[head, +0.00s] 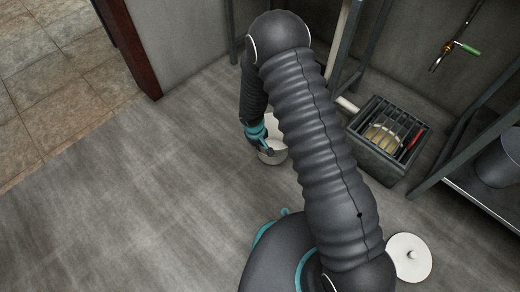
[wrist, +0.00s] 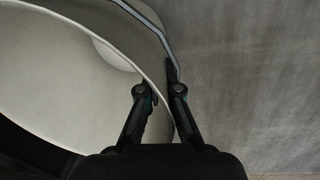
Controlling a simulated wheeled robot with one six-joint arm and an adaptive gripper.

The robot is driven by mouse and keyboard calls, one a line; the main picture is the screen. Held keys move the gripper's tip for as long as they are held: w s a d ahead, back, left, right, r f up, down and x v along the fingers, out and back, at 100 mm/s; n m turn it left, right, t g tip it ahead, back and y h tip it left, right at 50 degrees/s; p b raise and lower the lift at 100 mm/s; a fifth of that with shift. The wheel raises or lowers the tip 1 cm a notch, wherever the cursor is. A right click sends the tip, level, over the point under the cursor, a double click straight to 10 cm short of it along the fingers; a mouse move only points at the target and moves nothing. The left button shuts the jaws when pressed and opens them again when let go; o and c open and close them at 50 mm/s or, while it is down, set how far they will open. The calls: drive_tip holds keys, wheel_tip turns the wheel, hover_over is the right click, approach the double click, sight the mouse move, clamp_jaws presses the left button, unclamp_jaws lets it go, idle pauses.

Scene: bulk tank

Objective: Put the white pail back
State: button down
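The white pail (head: 281,154) is on or just above the grey floor in the head view, partly hidden behind my arm. In the wrist view the pail (wrist: 60,75) fills the left side, its open mouth and pale inside showing. Its thin metal handle (wrist: 150,25) slants down to my fingertips. My gripper (head: 267,148) is at the pail's near side. In the wrist view my gripper (wrist: 161,90) has its fingers a little apart at the pail's rim, one on each side. I cannot tell whether they press on it.
A dark box with a bar grate (head: 365,122) and a red item (head: 416,137) stands to the right. Rack legs and a low shelf (head: 485,205) bound the right side. A white round lid (head: 408,262) with a knob is at lower right. The floor at left is clear.

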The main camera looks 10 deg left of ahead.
drive_tip(key=shift+f, duration=0.9)
drive_tip(key=shift+f, duration=0.2)
drive_tip(key=c, duration=1.3)
unclamp_jaws()
drive_tip(key=shift+r, duration=0.15)
drive_tip(key=r, duration=0.4)
drive_tip(key=a+r+p, duration=0.1)
drive_tip(key=r, duration=0.3)
drive_tip(key=s+r+p, duration=0.1)
drive_tip(key=r, duration=0.3)
drive_tip(key=shift+a, duration=0.15)
drive_tip(key=shift+r, duration=0.1)
